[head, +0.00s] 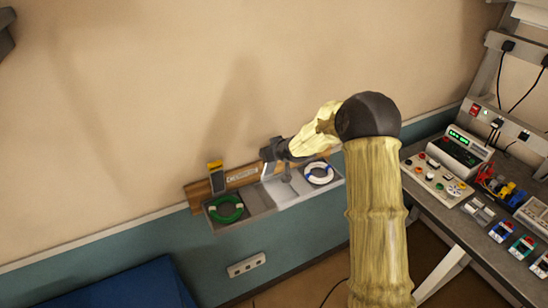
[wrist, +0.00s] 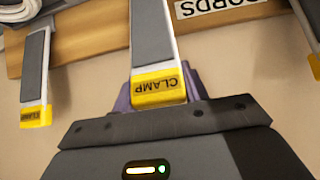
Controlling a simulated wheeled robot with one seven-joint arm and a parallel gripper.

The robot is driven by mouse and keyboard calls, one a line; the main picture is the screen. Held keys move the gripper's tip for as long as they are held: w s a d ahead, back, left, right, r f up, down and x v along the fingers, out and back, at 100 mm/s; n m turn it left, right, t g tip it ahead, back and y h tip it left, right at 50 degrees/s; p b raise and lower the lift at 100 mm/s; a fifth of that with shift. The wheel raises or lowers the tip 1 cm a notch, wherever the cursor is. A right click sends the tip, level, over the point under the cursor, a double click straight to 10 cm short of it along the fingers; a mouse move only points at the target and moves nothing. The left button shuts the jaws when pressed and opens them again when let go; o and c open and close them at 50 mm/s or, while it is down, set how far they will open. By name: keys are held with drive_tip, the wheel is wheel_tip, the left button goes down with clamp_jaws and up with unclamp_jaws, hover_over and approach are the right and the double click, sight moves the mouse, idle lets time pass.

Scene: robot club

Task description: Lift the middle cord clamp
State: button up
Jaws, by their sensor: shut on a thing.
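The middle cord clamp (wrist: 151,35) is a grey and white bar with a yellow tip marked CLAMP. My gripper (wrist: 158,92) is shut on that yellow tip, its purple fingers on either side. In the head view my gripper (head: 270,151) is at the wall rack, and the held clamp is largely hidden behind it. Another clamp (wrist: 35,75) shows at the left of the wrist view, apart from my fingers. The clamp at the rack's left end (head: 216,178) stands upright with its yellow tip up.
The wall rack (head: 262,207) has a wooden back and a CORDS label (wrist: 222,7). A green cord coil (head: 226,209) lies in its left compartment, a white and blue coil (head: 319,173) in the right one. A workbench (head: 480,228) with instruments stands at right.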

drive_tip(key=shift+w+a, duration=0.2)
drive_tip(key=shift+w, duration=0.1)
drive_tip(key=shift+f, duration=0.15)
idle(0.4)
drive_tip(key=o, duration=1)
drive_tip(key=shift+c, duration=0.2)
drive_tip(key=o, duration=0.4)
drive_tip(key=shift+w+f, duration=0.1)
drive_tip(key=shift+o, duration=0.2)
drive_tip(key=shift+w+a, duration=0.1)
drive_tip(key=shift+w, duration=0.05)
drive_tip(key=b+v, duration=0.2)
drive_tip(key=v, duration=1.5)
drive_tip(key=shift+r, duration=0.25)
